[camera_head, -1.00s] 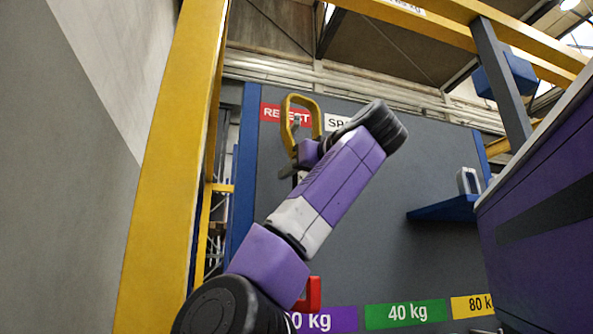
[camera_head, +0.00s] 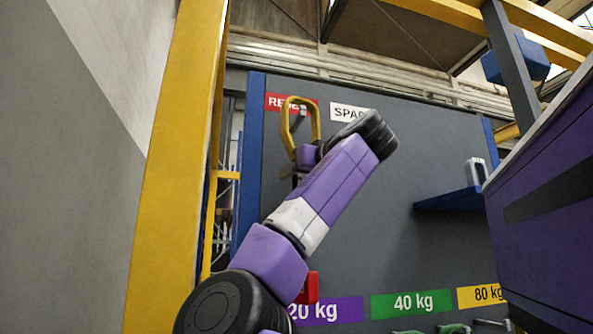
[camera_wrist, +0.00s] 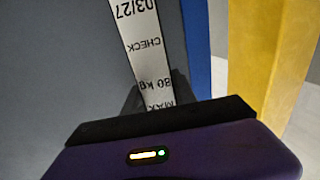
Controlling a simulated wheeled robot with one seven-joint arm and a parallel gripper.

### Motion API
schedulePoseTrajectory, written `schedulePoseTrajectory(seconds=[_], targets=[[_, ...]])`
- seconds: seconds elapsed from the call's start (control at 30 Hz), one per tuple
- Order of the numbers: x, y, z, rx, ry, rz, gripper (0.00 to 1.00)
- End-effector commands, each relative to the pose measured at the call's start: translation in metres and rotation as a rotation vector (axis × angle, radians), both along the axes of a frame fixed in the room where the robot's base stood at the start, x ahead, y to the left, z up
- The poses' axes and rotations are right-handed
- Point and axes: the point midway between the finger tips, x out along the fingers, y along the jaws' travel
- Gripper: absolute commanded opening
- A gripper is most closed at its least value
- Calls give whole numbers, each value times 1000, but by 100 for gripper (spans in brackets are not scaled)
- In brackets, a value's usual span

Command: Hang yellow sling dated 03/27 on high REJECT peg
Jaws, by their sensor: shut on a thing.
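The yellow sling (camera_head: 285,126) stands up as a loop from my gripper (camera_head: 306,156) in the head view, in front of the REJECT sign (camera_head: 276,101), part of which it hides. A small grey piece (camera_head: 299,117) shows inside the loop; it may be the peg, but I cannot tell whether the sling is around it or touching it. In the wrist view, a white tag (camera_wrist: 146,45) reads 03/27, CHECK, 80 kg and MAX upside down. My gripper (camera_wrist: 155,100) is shut on the sling there, its fingertips dark and partly hidden.
A grey board (camera_head: 400,150) fills the back, with a SPARE sign (camera_head: 347,112) and 20, 40 and 80 kg labels below. A blue shelf (camera_head: 450,200) juts out at right. A yellow post (camera_head: 175,170) stands at left, a purple cabinet (camera_head: 545,200) at right.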

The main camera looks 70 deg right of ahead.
Motion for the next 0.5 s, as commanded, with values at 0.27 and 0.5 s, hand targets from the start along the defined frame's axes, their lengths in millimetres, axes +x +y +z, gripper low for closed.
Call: schedulePoseTrajectory(seconds=[0.27,0.5], targets=[[7,-8,-4,-4,-4,-1,0],[11,-13,-12,-4,-3,-2,0]])
